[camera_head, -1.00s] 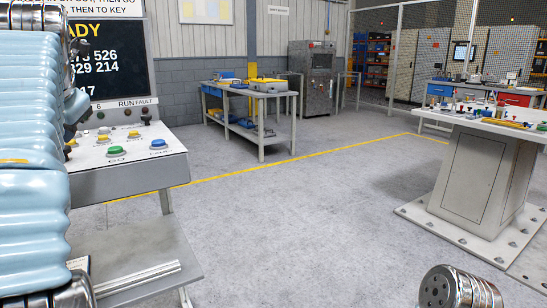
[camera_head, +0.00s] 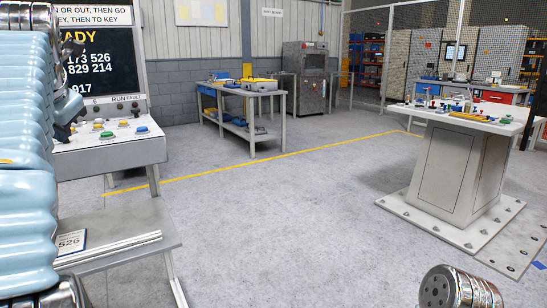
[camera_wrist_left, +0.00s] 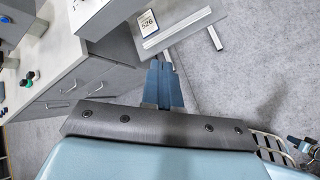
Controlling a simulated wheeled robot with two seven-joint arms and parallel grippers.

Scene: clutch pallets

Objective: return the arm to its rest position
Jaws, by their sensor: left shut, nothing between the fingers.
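My left arm (camera_head: 25,170), light blue and ribbed, stands folded along the left edge of the head view. The left gripper shows clearly in the left wrist view (camera_wrist_left: 161,72), its two blue-grey fingers together with nothing between them. They point toward the floor and a low shelf, apart from both.
A console (camera_head: 110,155) with coloured buttons stands close on the left, above a low shelf (camera_head: 130,225) with a number card (camera_head: 71,242). A workbench (camera_head: 243,90) stands behind. A pedestal table (camera_head: 455,165) with small parts is on the right. The floor between is clear.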

